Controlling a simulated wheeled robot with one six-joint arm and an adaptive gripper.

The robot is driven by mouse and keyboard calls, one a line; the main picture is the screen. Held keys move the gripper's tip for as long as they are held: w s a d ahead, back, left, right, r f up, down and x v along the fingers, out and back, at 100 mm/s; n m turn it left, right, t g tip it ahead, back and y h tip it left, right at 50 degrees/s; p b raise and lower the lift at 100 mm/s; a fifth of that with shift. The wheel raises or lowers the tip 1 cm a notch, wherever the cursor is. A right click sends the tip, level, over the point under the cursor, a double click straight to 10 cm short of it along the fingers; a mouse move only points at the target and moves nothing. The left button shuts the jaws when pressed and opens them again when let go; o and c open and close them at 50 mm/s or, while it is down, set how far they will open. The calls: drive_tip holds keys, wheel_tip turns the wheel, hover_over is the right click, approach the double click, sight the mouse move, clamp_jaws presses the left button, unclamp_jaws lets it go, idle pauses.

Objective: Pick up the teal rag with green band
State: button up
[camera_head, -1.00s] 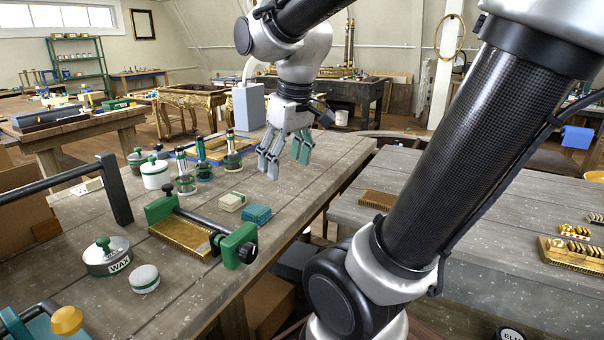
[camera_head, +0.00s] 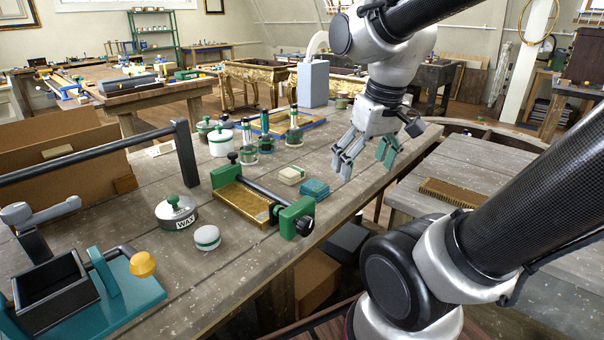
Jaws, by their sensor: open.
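The teal rag (camera_head: 315,189), a small folded pad, lies on the wooden workbench (camera_head: 262,215), near its right edge. Its green band is too small to make out clearly. A similar cream folded rag (camera_head: 291,175) lies just left of it and a little farther back. My gripper (camera_head: 366,160) is open and empty, with grey fingers on the left and green ones on the right. In the picture it hangs to the right of and above the teal rag, apart from it. Its exact height over the bench is hard to tell.
A green-ended clamp with a brass plate (camera_head: 240,202) stands left of the rag. A wax tin (camera_head: 177,212), a small round tin (camera_head: 207,238) and several jars stand around it. A brush (camera_head: 452,192) lies on the bench at right, across a gap.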

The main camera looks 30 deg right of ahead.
sight(315, 185)
drive_tip(key=w+f+m+g, duration=0.1)
drive_tip(key=w+f+m, duration=0.1)
drive_tip(key=w, duration=0.3)
drive_tip(key=w+f+m+g, duration=0.1)
drive_tip(key=w+f+m, duration=0.2)
drive_tip(key=w, duration=0.2)
drive_tip(key=w+a+f+m+g, duration=0.1)
drive_tip(key=w+f+m, duration=0.1)
drive_tip(key=w, duration=0.4)
drive_tip(key=shift+a+f+m, duration=0.1)
drive_tip(key=shift+f+m, duration=0.25)
drive_tip(key=shift+m, duration=0.25)
drive_tip(key=w+m, duration=0.1)
drive_tip(key=w+r+m, duration=0.1)
drive_tip(key=m, duration=0.1)
drive_tip(key=shift+w+t, duration=0.15)
drive_tip(key=shift+t, duration=0.15)
drive_tip(key=shift+w+m, duration=0.1)
drive_tip(key=shift+m, duration=1)
drive_tip(key=shift+f, duration=0.2)
drive_tip(key=f, duration=0.5)
drive_tip(key=s+f, duration=0.1)
drive_tip(key=f, duration=0.1)
drive_tip(key=shift+f, duration=0.15)
drive_tip(key=c, duration=1)
